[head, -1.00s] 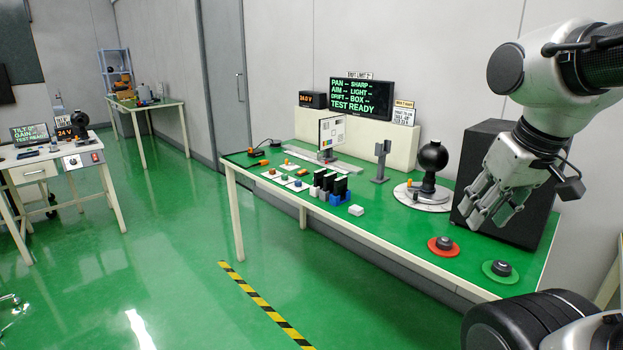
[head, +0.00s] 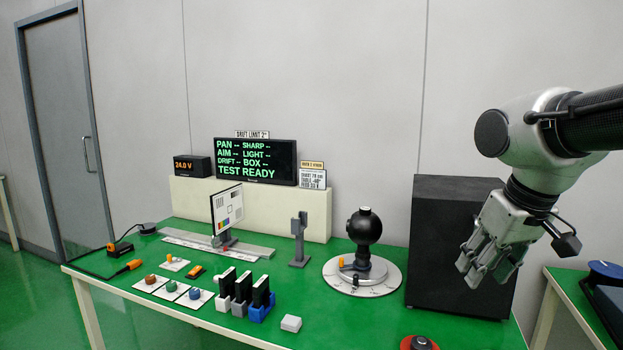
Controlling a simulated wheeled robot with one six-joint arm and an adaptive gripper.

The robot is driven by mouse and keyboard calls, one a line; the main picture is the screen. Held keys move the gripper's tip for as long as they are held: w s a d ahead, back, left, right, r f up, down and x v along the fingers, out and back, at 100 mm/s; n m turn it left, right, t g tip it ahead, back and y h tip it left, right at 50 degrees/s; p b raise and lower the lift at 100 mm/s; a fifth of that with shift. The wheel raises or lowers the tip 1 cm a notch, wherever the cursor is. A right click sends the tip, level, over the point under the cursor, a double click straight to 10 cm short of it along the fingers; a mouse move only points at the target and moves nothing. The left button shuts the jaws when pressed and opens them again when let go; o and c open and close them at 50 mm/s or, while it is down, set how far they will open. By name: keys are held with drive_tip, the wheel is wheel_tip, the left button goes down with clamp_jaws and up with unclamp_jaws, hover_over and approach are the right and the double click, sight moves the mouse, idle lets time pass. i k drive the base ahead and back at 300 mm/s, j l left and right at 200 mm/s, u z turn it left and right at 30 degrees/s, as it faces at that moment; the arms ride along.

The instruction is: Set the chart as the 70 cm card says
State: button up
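The chart (head: 227,208) is a white board with colour patches, upright on a grey carriage. The carriage sits on a long pale rail (head: 190,245) at the back left of the green bench. The white card (head: 313,180) stands right of the screen; its small print seems to read 70 cm, with a table angle and a voltage below. My gripper (head: 470,274) hangs at the right, in front of the black box, far from the chart. Its fingers look apart, with nothing between them.
A black ball camera (head: 365,232) stands on a round dial (head: 340,282). A grey post (head: 299,240) stands between it and the chart. Black blocks (head: 242,290) in holders and coloured knobs (head: 172,286) line the front. The black box (head: 455,225) blocks the right end. The screen (head: 255,160) shows TEST READY.

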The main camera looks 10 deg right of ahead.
sight(227, 209)
drive_tip(key=i+j+u, duration=0.25)
drive_tip(key=j, duration=0.25)
drive_tip(key=i+j+u, duration=0.25)
drive_tip(key=j, duration=0.2)
drive_tip(key=i+j+u, duration=0.25)
drive_tip(key=i+j, duration=0.1)
drive_tip(key=j, duration=0.05)
